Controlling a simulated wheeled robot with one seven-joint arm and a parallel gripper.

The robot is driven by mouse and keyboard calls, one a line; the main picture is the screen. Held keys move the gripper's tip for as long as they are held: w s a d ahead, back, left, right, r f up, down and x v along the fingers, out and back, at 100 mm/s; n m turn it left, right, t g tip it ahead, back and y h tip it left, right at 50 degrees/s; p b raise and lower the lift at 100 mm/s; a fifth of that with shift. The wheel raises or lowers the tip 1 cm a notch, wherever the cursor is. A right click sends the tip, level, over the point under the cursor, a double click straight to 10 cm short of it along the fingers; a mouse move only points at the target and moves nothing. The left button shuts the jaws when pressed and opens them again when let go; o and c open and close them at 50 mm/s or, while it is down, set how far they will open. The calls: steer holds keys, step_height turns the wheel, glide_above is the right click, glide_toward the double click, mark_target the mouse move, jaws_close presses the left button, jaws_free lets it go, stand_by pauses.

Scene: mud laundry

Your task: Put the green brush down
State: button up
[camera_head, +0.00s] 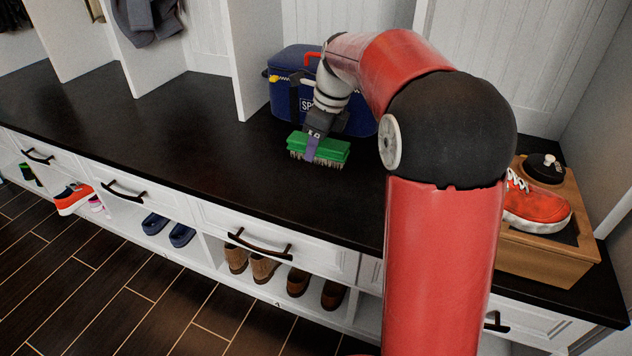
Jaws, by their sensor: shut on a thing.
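The green brush (329,150) has a green block and pale bristles that point down. It is at the dark bench top (190,130), in front of the blue bag. My gripper (313,147) is shut on the green brush from above and behind. The bristle ends are at or just above the bench top; I cannot tell whether they touch it.
A blue bag (283,62) with a red handle stands just behind the brush. A wooden tray (545,262) with a red shoe (535,205) and a black round object (545,168) is at the right. The bench top left of the brush is clear. Shoes fill cubbies below.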

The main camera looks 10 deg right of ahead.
step_height(320, 180, down, 10)
steer(key=shift+r+b, duration=0.1)
steer(key=shift+b, duration=0.65)
steer(key=o, duration=1.3)
